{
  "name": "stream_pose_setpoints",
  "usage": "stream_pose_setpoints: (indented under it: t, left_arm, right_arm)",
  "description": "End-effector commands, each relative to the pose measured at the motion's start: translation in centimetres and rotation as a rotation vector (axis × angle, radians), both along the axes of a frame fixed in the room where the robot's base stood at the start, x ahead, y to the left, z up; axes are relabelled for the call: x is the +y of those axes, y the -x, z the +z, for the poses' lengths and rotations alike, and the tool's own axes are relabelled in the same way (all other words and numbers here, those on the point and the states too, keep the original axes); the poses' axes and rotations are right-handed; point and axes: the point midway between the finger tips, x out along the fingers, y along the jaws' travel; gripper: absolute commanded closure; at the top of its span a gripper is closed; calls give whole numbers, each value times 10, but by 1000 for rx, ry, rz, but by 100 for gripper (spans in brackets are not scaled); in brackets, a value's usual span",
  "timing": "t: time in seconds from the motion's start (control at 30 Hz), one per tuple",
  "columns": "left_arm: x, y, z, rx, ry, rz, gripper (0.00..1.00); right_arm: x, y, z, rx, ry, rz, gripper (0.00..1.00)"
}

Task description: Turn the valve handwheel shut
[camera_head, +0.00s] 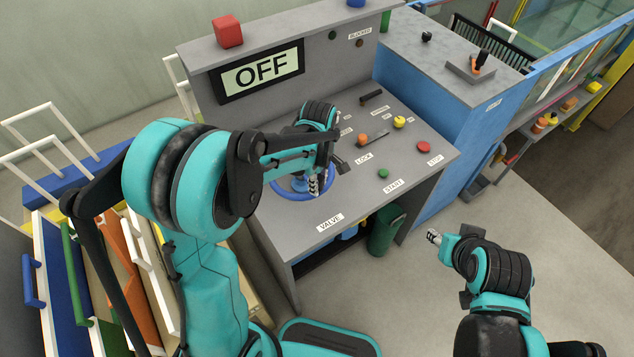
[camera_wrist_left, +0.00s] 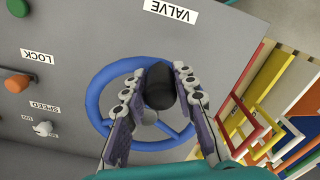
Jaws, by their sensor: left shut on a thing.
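The blue valve handwheel (camera_head: 290,197) sits on the grey console, left of the other controls and behind the VALVE label (camera_head: 329,222). My left gripper (camera_head: 320,180) is at the wheel and hides part of it. In the left wrist view, the blue rim (camera_wrist_left: 93,100) and its dark knob (camera_wrist_left: 160,88) show. The left fingers (camera_wrist_left: 162,100) lie on both sides of this knob, shut on it. My right gripper (camera_head: 436,238) is in front of the console, over the floor, away from the wheel. Its finger opening is too small to judge.
The console carries an OFF display (camera_head: 262,71), an orange lock knob (camera_head: 362,138), a yellow knob (camera_head: 399,122), a green start button (camera_head: 383,174) and a red stop button (camera_head: 423,146). A green bin (camera_head: 385,232) stands below.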

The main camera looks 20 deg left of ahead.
Motion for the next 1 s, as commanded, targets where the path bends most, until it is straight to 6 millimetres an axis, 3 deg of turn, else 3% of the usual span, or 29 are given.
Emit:
stream_pose_setpoints:
  t: [0.13,0.17,0.23,0.63,0.77,1.0]
  left_arm:
    - [0,-2,0,-4,1,-2,100]
    - [0,-2,0,-4,1,-2,70]
    - [0,-1,0,-4,1,-2,52]
    - [0,-1,7,-2,0,-1,52]
    - [0,-1,27,-2,0,-1,52]
    - [0,-1,80,-2,0,-1,52]
  right_arm:
    - [0,0,0,0,0,0,60]
    - [0,0,0,0,0,0,60]
    - [0,0,0,0,0,0,60]
    - [0,0,0,0,0,0,60]
    - [0,0,0,0,0,0,60]
    - [0,0,0,0,0,0,60]
